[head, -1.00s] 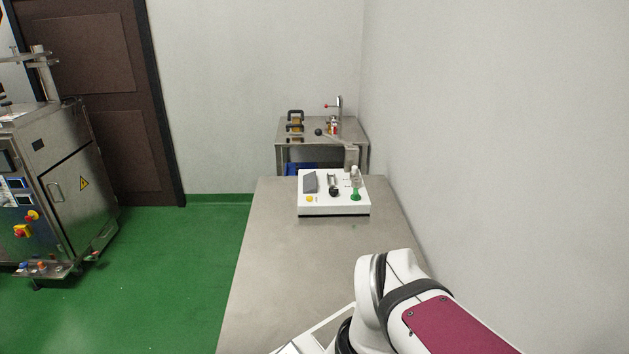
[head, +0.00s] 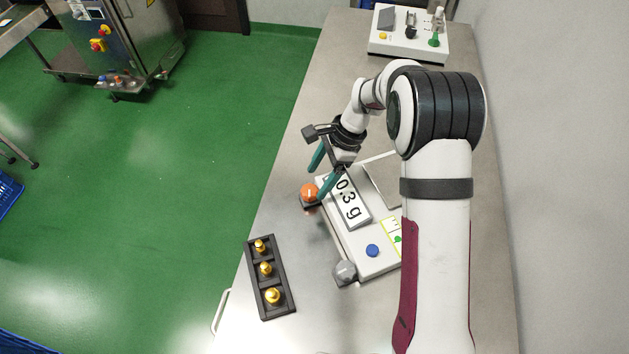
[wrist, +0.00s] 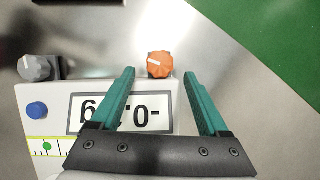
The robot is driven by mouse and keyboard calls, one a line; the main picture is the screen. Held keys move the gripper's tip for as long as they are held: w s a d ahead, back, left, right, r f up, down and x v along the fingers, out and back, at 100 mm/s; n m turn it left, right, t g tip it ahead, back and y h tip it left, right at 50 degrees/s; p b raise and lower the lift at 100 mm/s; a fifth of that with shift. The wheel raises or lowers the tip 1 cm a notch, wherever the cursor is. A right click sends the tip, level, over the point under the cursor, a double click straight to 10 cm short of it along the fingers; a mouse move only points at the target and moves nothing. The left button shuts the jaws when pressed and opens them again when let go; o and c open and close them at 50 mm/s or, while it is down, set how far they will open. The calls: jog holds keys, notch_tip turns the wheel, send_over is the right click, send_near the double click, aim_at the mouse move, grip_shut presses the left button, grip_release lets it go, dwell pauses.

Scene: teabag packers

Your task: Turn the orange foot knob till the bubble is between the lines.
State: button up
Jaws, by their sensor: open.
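The orange foot knob (head: 309,192) sits at a corner of the white scale (head: 345,236). It also shows in the wrist view (wrist: 160,64), with a white mark on top. My gripper (head: 320,172) is open and empty near the knob. In the wrist view its green fingers (wrist: 159,76) have their tips to either side of the knob, just short of it; no contact shows. The level strip (wrist: 40,156) has a green bubble (wrist: 47,146) beside a dark line.
A grey knob (head: 344,273) and a blue button (head: 372,250) are on the scale, whose display (head: 350,198) reads about 0.3 g. A black tray (head: 283,303) of brass weights stands nearby. A white device (head: 385,48) stands at the far end.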

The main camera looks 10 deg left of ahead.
aim_at(312, 189)
jog(key=shift+x, duration=1.65)
